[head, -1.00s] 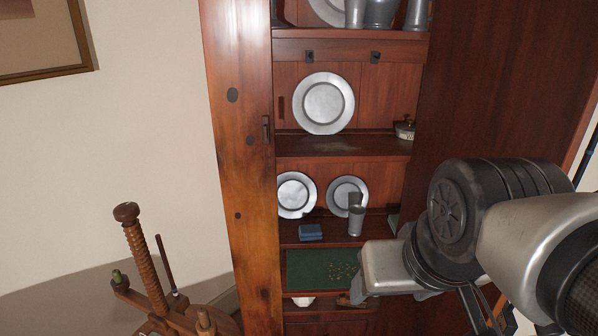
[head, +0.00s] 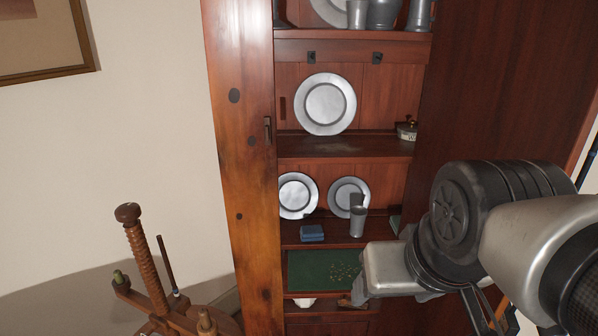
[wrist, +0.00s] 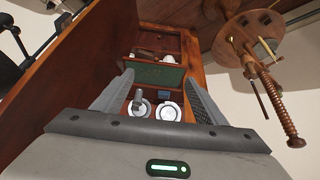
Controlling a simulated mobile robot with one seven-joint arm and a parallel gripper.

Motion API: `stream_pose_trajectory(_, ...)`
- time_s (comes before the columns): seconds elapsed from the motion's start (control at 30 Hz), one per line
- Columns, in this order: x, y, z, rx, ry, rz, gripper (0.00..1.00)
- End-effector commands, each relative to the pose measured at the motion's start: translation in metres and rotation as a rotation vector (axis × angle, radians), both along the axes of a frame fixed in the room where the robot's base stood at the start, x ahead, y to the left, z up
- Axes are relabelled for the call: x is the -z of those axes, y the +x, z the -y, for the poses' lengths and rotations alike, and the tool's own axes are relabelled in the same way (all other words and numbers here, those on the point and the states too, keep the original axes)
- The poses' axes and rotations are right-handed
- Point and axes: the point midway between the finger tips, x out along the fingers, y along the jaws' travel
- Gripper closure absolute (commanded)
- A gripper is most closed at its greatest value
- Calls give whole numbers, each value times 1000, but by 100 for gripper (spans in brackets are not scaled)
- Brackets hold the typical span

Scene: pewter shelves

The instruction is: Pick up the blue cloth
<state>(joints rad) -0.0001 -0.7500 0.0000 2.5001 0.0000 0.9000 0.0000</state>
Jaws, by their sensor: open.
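The blue cloth (head: 312,233) looks like a small folded block. It lies on the lower cupboard shelf, in front of two pewter plates and left of a pewter cup. In the wrist view, which is upside down, the cloth (wrist: 164,93) shows small and far off between the fingers. My gripper (wrist: 159,77) is open and empty, with its two fingers spread wide, pointing into the cupboard. In the head view my arm is at the lower right, with its end below and right of the cloth; the fingers are mostly hidden there.
A pewter cup (head: 357,222) and plates (head: 297,195) stand close to the cloth. A green panel (head: 320,270) lies below that shelf. The cupboard's left post (head: 245,180) and right side panel (head: 500,90) bound the opening. A wooden screw device (head: 143,255) stands at the lower left.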

Motion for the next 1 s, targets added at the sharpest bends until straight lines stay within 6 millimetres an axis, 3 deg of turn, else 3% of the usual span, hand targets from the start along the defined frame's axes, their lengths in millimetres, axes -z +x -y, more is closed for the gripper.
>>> stream_pose_trajectory(0.43,0,0,0,0,0,0,34)
stream_pose_trajectory(0.57,-2,5,0,0,1,0,14)
stream_pose_trajectory(0.67,-8,24,-1,0,4,0,14)
stream_pose_trajectory(0.77,-16,57,-3,2,9,2,14)
stream_pose_trajectory(1.0,-19,165,-12,11,17,18,14)
